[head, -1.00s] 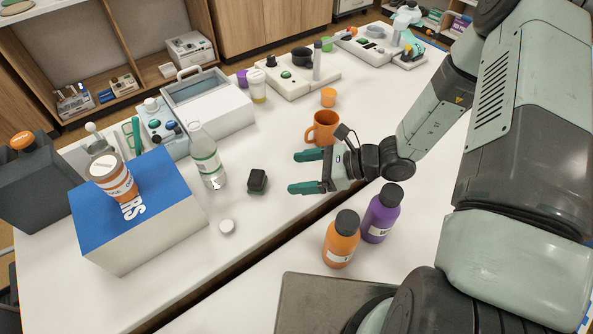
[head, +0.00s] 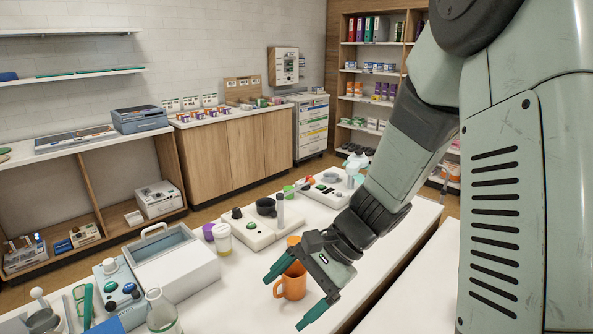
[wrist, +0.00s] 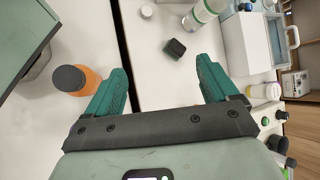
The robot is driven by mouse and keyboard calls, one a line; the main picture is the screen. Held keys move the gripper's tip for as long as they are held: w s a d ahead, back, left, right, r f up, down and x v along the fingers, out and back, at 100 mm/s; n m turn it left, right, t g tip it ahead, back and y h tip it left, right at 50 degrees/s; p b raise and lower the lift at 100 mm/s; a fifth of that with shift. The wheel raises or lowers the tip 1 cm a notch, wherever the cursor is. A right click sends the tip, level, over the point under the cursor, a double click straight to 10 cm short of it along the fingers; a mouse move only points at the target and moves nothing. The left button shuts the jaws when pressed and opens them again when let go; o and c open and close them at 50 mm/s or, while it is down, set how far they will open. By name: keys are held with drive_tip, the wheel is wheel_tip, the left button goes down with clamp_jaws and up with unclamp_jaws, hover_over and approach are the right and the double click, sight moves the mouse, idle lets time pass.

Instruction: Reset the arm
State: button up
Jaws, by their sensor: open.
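My gripper (head: 297,297) is open and empty, with its two green fingers spread above the white table (head: 385,232). A small black block (wrist: 174,48) lies beyond the fingertips.
An orange bottle with a dark cap (wrist: 88,78) stands beside one finger. A clear bottle (head: 162,311), a lidded box (head: 172,268) and a device with a green button (head: 262,228) stand on the table. Bare table lies right of the mug.

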drive_tip(key=s+d+r+n+t+h, duration=0.3)
drive_tip(key=s+d+r+n+h, duration=0.1)
drive_tip(key=r, duration=0.5)
drive_tip(key=s+d+r+n+t+h, duration=0.4)
drive_tip(key=s+d+r, duration=0.3)
drive_tip(key=s+r, duration=0.1)
drive_tip(key=shift+r, duration=0.75)
drive_tip(key=shift+d, duration=0.1)
